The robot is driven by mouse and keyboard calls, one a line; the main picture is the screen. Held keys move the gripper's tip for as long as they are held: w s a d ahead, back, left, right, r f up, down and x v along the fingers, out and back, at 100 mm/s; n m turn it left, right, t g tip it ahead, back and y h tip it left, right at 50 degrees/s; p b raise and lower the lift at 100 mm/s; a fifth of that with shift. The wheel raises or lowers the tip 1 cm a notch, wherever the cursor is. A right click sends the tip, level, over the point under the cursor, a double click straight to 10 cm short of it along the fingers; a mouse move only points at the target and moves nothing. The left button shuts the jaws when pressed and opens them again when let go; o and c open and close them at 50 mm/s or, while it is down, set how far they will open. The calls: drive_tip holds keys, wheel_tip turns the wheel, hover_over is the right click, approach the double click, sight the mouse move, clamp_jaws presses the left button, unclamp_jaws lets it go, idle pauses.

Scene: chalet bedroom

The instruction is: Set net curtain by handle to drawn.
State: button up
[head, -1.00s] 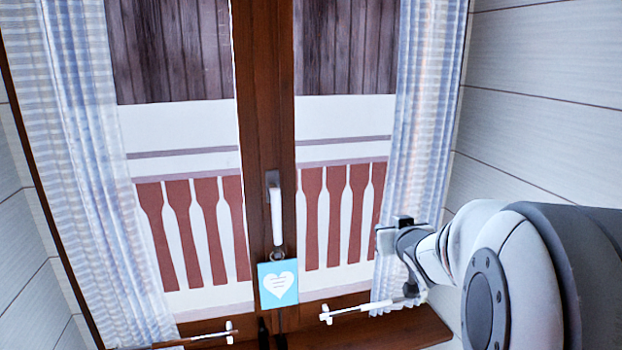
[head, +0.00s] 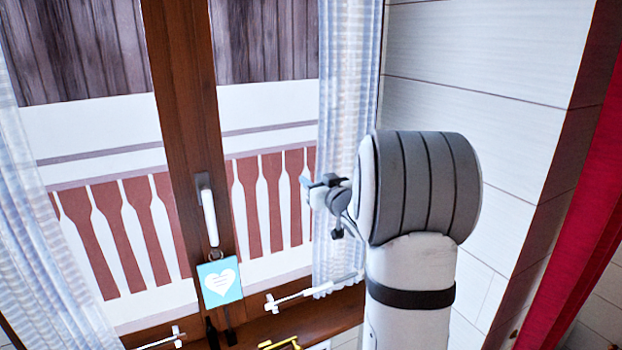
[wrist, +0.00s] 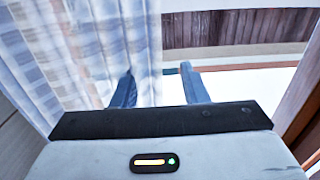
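The net curtain hangs in two pale blue-and-white panels, gathered at the sides of the window. The right panel (head: 347,110) is beside my arm; the left panel (head: 40,240) is at the picture's left edge. A white rod-like handle (head: 300,294) with a small crosspiece sticks out leftward at the right panel's foot. A similar white piece (head: 165,339) shows at lower left. My gripper (head: 323,182) appears in front of the right panel's inner edge, above the white handle. In the wrist view its fingers (wrist: 158,88) are apart with nothing between them, and a curtain panel (wrist: 85,50) is at left.
A brown window frame (head: 180,120) with a white window handle (head: 209,215) and a hanging blue heart card (head: 219,281) stands mid-left. Below is a wooden sill (head: 320,317). A yellow object (head: 280,343) is at the bottom. A red drape (head: 590,230) hangs at far right.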

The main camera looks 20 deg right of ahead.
drive_tip(key=shift+w, duration=0.2)
drive_tip(key=shift+c, duration=0.2)
clamp_jaws()
